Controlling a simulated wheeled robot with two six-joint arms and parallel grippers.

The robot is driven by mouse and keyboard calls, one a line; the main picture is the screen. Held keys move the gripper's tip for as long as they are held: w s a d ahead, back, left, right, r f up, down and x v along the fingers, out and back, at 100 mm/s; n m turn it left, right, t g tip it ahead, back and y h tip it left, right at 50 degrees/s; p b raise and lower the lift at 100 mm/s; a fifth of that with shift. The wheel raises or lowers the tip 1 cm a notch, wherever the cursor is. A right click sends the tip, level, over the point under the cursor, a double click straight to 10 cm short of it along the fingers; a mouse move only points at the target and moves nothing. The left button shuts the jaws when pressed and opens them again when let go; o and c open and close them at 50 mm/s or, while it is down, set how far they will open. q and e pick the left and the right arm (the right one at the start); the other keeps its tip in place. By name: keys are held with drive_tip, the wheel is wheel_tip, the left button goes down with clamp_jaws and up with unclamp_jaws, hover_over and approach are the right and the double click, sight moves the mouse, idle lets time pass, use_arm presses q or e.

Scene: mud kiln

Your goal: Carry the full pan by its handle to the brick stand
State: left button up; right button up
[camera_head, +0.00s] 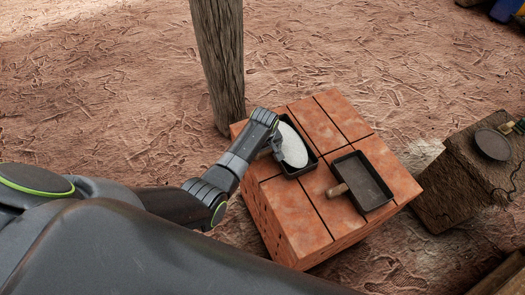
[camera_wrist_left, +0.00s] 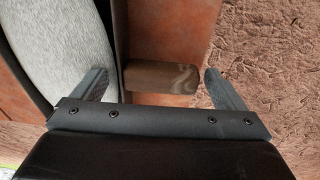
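The full pan (camera_head: 293,144) is a dark rectangular pan filled with white material, on the left-back part of the brick stand (camera_head: 320,127). In the left wrist view its white filling (camera_wrist_left: 60,50) and dark wall are at left, and its short wooden handle (camera_wrist_left: 162,77) sticks out to the right. My left gripper (camera_head: 273,149) is over the pan's handle side. Its fingers are open (camera_wrist_left: 157,85), one on the pan side and one past the handle's free end. The handle shows between them; contact cannot be told. My right gripper is not in view.
An empty dark pan (camera_head: 362,181) with a wooden handle sits on the same bricks, close right of the full pan. A wooden post (camera_head: 219,60) rises behind the stand. A rough block (camera_head: 455,180) with a round dark pan (camera_head: 492,144) stands at right.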

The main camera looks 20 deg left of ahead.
use_arm(q)
wheel_tip(320, 180, up, 12)
drive_tip(key=s+p, duration=0.1)
drive_tip(key=shift+s+d, duration=0.15)
drive_tip(key=shift+d, duration=0.25)
idle(0.3)
drive_tip(key=shift+r, duration=0.1)
